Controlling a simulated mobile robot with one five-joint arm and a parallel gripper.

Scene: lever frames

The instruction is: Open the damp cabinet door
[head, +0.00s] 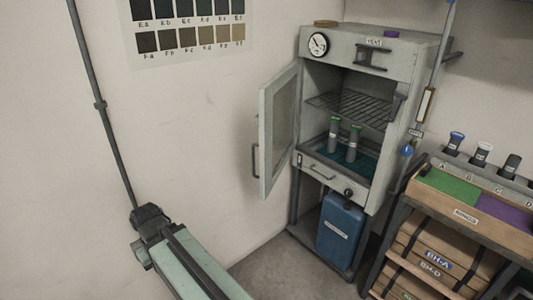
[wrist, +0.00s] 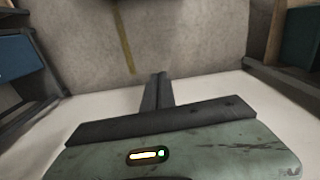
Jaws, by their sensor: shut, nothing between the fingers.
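The damp cabinet (head: 390,65) stands against the back wall in the head view, pale grey-green with a round gauge on its upper front. Its door (head: 280,130) stands swung wide open to the left, with a dark bar handle (head: 255,161) on its outer edge. The inside is in plain view, with a wire rack (head: 350,106) and two green-topped cylinders (head: 333,136) below it. My gripper (wrist: 160,78) is shut and empty in the wrist view, over bare floor. It is not touching the door. I cannot make out its fingers in the head view.
A drawer (head: 325,172) and a blue container (head: 340,232) are under the cabinet chamber. A bench (head: 450,209) with a green and purple tray and bottles stands close on the right. My arm crosses the lower left. Floor between arm and cabinet looks clear.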

